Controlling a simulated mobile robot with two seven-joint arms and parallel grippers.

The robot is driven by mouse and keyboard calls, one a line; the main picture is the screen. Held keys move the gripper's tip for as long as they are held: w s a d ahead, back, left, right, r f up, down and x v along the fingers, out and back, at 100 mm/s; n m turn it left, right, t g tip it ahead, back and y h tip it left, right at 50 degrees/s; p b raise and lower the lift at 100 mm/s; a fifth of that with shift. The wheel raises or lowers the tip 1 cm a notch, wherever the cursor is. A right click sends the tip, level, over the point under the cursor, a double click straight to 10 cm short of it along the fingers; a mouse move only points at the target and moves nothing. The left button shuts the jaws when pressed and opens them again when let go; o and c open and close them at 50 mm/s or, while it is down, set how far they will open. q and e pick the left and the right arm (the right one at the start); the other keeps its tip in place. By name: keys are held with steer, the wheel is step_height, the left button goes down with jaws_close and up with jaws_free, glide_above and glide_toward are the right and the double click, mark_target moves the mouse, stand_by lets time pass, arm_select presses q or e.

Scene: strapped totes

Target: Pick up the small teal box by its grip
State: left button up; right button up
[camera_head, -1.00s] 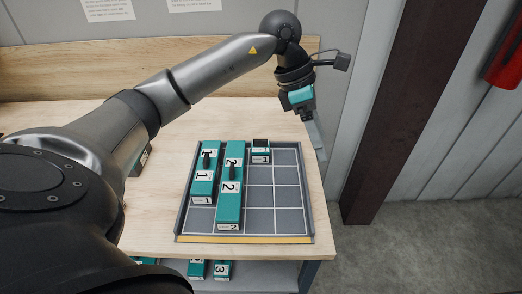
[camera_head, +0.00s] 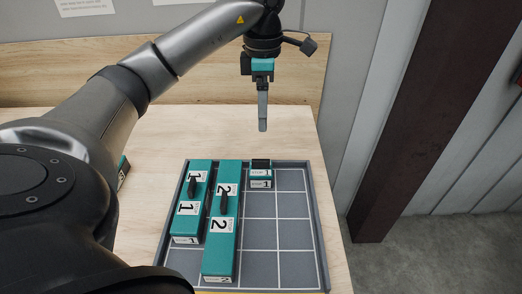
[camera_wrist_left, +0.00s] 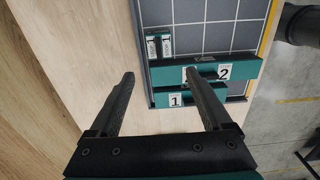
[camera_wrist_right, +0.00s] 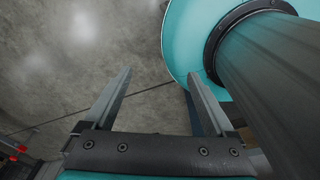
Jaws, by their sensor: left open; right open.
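The small teal box (camera_head: 260,183) sits at the back of the grey tray (camera_head: 319,215), with a dark part on top and a "1" label on its front. In the left wrist view the small box (camera_wrist_left: 153,47) lies beyond my fingertips, near the tray's edge. My left gripper (camera_head: 262,128) is open and empty, pointing down above the table behind the tray, apart from the box. Its two fingers also show in the left wrist view (camera_wrist_left: 160,76). My right gripper (camera_wrist_right: 158,74) is open and empty over the grey floor.
Two long teal boxes with dark grips stand left of the small box in the tray: one labelled 1 (camera_head: 188,222) and one labelled 2 (camera_head: 219,250). The right part of the tray is empty. A wooden backboard (camera_head: 190,75) rises behind. A brown post (camera_head: 410,130) stands right.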

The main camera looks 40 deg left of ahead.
arm_select(q)
step_height(320, 180, down, 3)
steer(key=b, duration=0.4)
glide_toward(261, 167)
steer(key=f, duration=0.5)
steer(key=shift+w+f, duration=0.15)
steer(key=shift+w, duration=0.1)
steer(key=shift+f, duration=0.45)
steer(key=f+b, duration=0.1)
steer(key=f, duration=0.4)
steer(key=shift+a, duration=0.2)
arm_select(e)
step_height(261, 167, down, 6)
steer(key=shift+s+d, duration=0.35)
steer(key=shift+s, duration=0.05)
arm_select(q)
steer(key=c, duration=1.2)
arm_select(e)
steer(key=shift+d, duration=0.15)
